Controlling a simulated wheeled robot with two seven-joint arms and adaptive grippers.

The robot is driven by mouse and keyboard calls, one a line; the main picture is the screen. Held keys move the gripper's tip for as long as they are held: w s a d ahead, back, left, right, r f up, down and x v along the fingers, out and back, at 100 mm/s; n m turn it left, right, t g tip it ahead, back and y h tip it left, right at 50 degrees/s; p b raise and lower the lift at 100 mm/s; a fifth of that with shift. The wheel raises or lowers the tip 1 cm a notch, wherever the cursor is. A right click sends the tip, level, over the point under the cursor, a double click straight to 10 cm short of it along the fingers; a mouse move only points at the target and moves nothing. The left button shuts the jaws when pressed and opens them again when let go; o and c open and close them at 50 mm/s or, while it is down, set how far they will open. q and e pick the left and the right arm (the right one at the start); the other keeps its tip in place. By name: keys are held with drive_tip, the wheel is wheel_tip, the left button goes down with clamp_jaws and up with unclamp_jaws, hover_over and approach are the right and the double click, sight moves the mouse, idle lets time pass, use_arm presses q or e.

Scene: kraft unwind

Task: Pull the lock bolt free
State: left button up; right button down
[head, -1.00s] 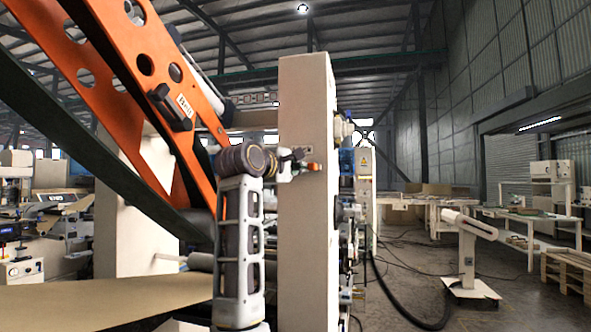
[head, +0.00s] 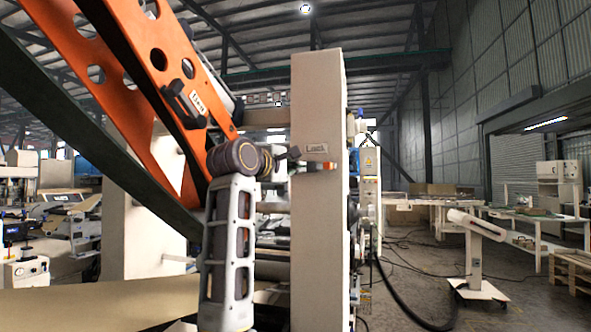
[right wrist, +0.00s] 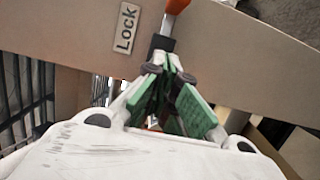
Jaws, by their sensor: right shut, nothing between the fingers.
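The lock bolt (right wrist: 168,22) shows in the right wrist view as an orange end on a short metal shaft running into a dark block. It sits on a beige beam beside a "Lock" label (right wrist: 127,27). In the head view the orange end of the bolt (head: 322,166) shows on the beige post, just below the label (head: 316,148). My right gripper (right wrist: 169,70), with green pads, is shut and empty; its fingertips are close to the dark block, and I cannot tell whether they touch. In the head view the gripper (head: 291,153) is small and dark, left of the label. My left gripper is not in view.
The beige post (head: 319,240) stands close in front of my right arm. Large orange perforated machine arms (head: 150,90) slant down at the left. A brown sheet (head: 90,303) lies at lower left. A white stand (head: 474,255) and open floor are at right.

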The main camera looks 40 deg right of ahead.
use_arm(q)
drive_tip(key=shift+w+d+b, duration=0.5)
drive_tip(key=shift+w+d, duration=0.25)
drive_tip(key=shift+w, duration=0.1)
use_arm(e)
drive_tip(key=v, duration=0.8)
drive_tip(key=shift+s+a, duration=0.2)
drive_tip(key=shift+a, duration=0.05)
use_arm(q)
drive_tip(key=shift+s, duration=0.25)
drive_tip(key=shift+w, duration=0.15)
